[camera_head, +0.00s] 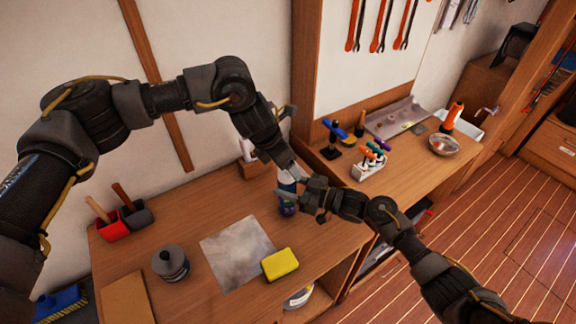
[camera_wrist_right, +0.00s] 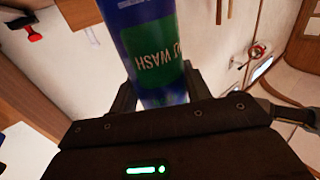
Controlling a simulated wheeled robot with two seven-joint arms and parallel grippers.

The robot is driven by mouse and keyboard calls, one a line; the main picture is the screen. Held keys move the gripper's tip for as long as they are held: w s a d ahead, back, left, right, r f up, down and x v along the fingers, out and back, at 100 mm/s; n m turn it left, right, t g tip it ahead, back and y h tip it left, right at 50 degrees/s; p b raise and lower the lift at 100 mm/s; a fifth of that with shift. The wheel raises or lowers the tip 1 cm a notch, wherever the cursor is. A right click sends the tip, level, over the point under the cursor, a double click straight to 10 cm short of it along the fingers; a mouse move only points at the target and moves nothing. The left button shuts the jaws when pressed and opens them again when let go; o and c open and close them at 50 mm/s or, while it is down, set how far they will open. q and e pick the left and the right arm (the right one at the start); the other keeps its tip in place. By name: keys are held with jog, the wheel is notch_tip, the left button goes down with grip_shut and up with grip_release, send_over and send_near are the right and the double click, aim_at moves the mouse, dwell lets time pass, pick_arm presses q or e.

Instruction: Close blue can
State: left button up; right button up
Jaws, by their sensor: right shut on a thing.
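The blue can (camera_head: 287,207) is near the right back part of the wooden worktop, partly hidden by my grippers. In the right wrist view it is a blue cylinder (camera_wrist_right: 153,50) with a green label reading "WASH", between the two fingers; its far end is cut off by the frame. My right gripper (camera_head: 300,197) comes in from the right and is shut on the can. My left gripper (camera_head: 290,160) is above and beside the can's upper part. Its fingers are small and overlap the can, so I cannot tell their opening. The can's top and any lid are not clear.
On the worktop are a yellow sponge (camera_head: 280,264), a grey sheet (camera_head: 236,252), a dark grey can (camera_head: 171,263) and red and grey holders (camera_head: 112,226) with wooden handles. A side bench holds a white rack of tools (camera_head: 369,164) and a metal bowl (camera_head: 444,145).

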pick_arm(q)
jog(key=v, duration=0.9)
jog(key=shift+r, duration=0.25)
pick_arm(e)
jog(key=shift+f, duration=0.1)
pick_arm(q)
jog(key=shift+a, duration=0.15)
pick_arm(e)
jog(key=o, duration=1.4)
pick_arm(q)
jog(key=shift+f, duration=0.1)
pick_arm(e)
jog(key=shift+o, duration=0.2)
jog(key=shift+s+d, duration=0.2)
jog(key=shift+d, duration=0.2)
pick_arm(q)
jog(key=shift+f+b, duration=1.5)
jog(key=shift+b, duration=0.05)
pick_arm(e)
jog(key=v, duration=1)
